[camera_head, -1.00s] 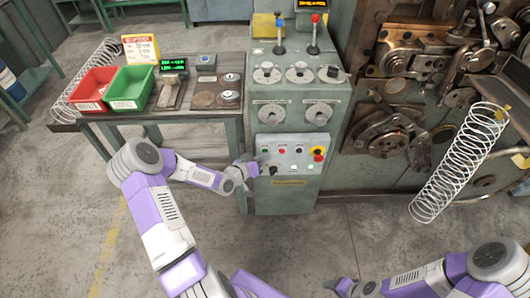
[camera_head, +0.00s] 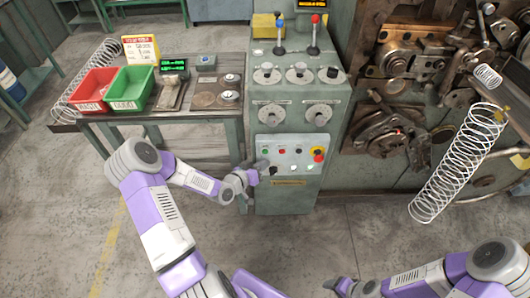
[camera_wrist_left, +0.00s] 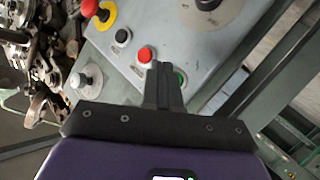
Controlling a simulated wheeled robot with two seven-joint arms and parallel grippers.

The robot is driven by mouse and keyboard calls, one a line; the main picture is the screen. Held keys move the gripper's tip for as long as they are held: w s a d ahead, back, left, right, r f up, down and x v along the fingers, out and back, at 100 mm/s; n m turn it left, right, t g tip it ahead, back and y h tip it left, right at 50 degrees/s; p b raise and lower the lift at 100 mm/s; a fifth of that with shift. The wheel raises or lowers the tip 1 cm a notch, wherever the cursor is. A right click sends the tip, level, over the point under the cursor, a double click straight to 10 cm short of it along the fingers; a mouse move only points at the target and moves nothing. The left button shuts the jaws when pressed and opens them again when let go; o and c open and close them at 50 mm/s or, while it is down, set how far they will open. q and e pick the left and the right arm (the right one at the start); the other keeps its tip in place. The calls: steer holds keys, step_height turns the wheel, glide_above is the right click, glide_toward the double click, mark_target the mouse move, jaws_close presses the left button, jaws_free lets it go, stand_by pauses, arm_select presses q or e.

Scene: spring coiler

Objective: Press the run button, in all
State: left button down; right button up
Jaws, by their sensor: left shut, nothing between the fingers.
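The control panel (camera_head: 305,165) on the green cabinet carries a green button (camera_head: 265,152), a red button (camera_head: 282,150), a black button and a red emergency stop on yellow (camera_head: 318,155). Which button is marked run cannot be read. My left gripper (camera_head: 262,167) is shut and empty, just below the green button in the head view. In the left wrist view its fingers (camera_wrist_left: 163,70) lie between the red button (camera_wrist_left: 145,55) and the green button (camera_wrist_left: 180,78), partly covering the green one. Contact cannot be told. My right gripper (camera_head: 336,287) is low at the bottom, its fingers unclear.
A long wire spring (camera_head: 455,165) hangs at the coiling machine, with a short coil (camera_head: 487,77) above it. A side table (camera_head: 180,114) holds a red bin (camera_head: 92,90), a green bin (camera_head: 128,88) and a scale. The floor before the cabinet is clear.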

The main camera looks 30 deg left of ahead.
arm_select(q)
steer(key=shift+s+d, duration=0.45)
steer(key=shift+s, duration=0.3)
steer(key=shift+s+d, duration=0.45)
steer(key=shift+s, duration=0.3)
steer(key=s+d+f+g+h+p, duration=0.1)
steer(key=s+d+f+g, duration=0.3)
steer(key=d, duration=0.3)
steer(key=s+d+f+g+h+p, duration=0.1)
steer(key=s+d+f+g, duration=0.25)
steer(key=d, duration=0.45)
steer(key=s+d+f+g, duration=0.1)
steer(key=s+d+g, duration=0.1)
steer(key=s, duration=0.4)
steer(key=s+d+f+g+p, duration=0.1)
steer(key=s+d+f+g, duration=0.1)
steer(key=s+g, duration=0.2)
steer(key=s, duration=0.2)
steer(key=shift+s+d+f+m+y, duration=0.15)
steer(key=shift+s+d+m+y, duration=0.15)
steer(key=shift+d+y, duration=0.1)
